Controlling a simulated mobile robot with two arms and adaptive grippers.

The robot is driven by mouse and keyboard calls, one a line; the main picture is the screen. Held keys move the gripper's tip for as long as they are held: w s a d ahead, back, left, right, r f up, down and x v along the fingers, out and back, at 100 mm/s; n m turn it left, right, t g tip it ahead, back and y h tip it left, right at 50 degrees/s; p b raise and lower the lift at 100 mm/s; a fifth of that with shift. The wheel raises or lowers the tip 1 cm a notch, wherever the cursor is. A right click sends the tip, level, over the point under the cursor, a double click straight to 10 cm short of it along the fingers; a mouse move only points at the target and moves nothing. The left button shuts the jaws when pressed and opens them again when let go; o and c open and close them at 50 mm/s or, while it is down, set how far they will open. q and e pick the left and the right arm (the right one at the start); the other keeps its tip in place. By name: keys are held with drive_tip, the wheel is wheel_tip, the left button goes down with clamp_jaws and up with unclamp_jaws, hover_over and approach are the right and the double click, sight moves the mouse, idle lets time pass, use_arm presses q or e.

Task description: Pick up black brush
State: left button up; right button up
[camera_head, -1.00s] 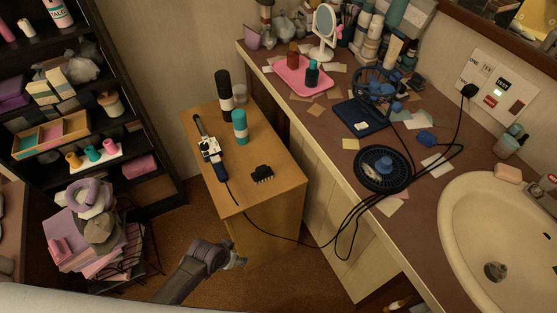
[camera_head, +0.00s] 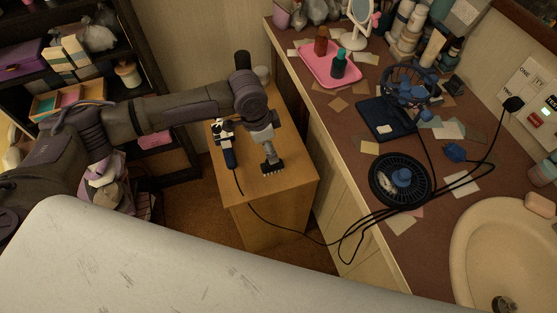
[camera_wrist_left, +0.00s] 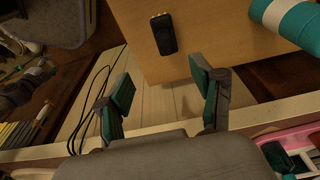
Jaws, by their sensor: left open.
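The black brush (camera_head: 273,169) lies on the small wooden table, partly hidden by my left gripper (camera_head: 268,148) in the head view. The left arm comes in from the left and reaches down over the table. In the left wrist view the brush (camera_wrist_left: 163,34) is a short dark block on the wooden top, near its edge. My left gripper (camera_wrist_left: 162,82) is open there, its green-padded fingers apart and empty. The brush shows beyond the fingertips, not between them. My right gripper is not clearly in view.
The small wooden table (camera_head: 285,190) also holds a white-and-blue corded tool (camera_head: 226,145). Black cables hang between.

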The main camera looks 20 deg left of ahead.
use_arm(q)
drive_tip(key=shift+w+a+r, duration=0.15)
drive_tip(key=shift+a+r, duration=0.25)
drive_tip(key=shift+a, duration=0.15)
hover_over(266, 168)
drive_tip(key=f, duration=0.5)
drive_tip(key=d+f, duration=0.1)
drive_tip(key=f, duration=0.2)
drive_tip(key=shift+w, duration=0.4)
drive_tip(key=shift+w+d+f, duration=0.15)
drive_tip(key=shift+f, duration=0.75)
drive_tip(key=shift+w+d+f, duration=0.1)
drive_tip(key=shift+w+f, duration=0.05)
drive_tip(key=shift+f, duration=0.7)
drive_tip(key=shift+w+d+f, duration=0.15)
drive_tip(key=shift+f, duration=0.75)
clamp_jaws()
